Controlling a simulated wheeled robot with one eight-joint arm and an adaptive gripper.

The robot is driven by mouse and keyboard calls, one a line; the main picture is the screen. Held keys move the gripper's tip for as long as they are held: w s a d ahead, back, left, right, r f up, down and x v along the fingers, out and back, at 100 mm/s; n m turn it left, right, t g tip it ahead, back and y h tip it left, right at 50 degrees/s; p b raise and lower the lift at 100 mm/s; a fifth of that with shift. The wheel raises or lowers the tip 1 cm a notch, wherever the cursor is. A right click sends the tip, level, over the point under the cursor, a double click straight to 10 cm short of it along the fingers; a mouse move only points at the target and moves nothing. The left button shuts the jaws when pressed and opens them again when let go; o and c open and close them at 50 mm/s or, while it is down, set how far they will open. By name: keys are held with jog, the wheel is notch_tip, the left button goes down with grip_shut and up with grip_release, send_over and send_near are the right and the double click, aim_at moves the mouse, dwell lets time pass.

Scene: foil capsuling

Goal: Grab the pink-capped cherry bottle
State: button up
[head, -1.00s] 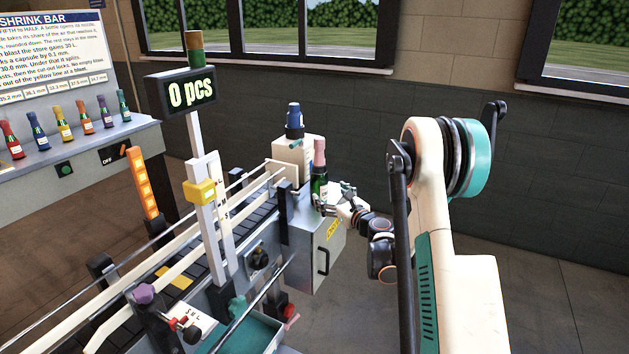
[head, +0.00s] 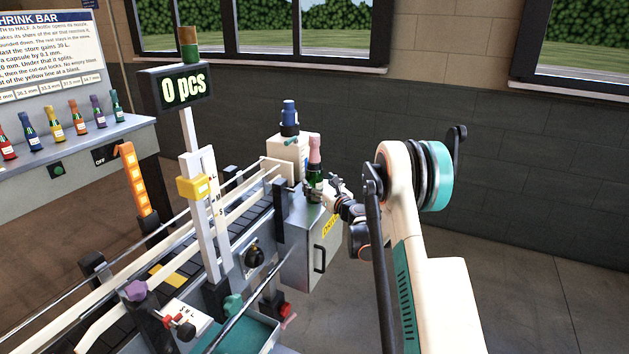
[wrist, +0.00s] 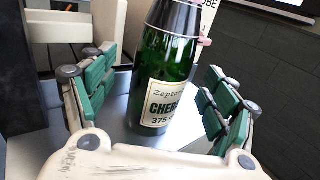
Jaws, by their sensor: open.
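The cherry bottle (head: 314,174) is green glass with a pink cap and stands upright on the grey metal cabinet top at the end of the conveyor. In the wrist view the bottle (wrist: 165,75) shows its cream label reading "CHER", partly cut off; its upper end is out of frame. My gripper (wrist: 152,98) is open, with its green-padded fingers on either side of the bottle. A gap shows between the left finger and the glass; the right finger is close to the bottle, apart from it. In the head view my gripper (head: 322,192) is at the bottle's lower part.
A cream box with a blue-topped item (head: 289,150) stands just behind the bottle. The conveyor (head: 215,240) with its guide rails runs to the left. Several small bottles line a shelf (head: 75,140) at the left.

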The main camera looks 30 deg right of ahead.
jog(key=w, duration=0.2)
jog(key=w+b, duration=0.1)
jog(key=shift+w+f, duration=0.25)
jog(key=shift+w, duration=0.1)
jog(key=shift+w+r, duration=0.1)
jog(key=shift+w, duration=0.15)
jog(key=shift+c, duration=0.6)
grip_shut()
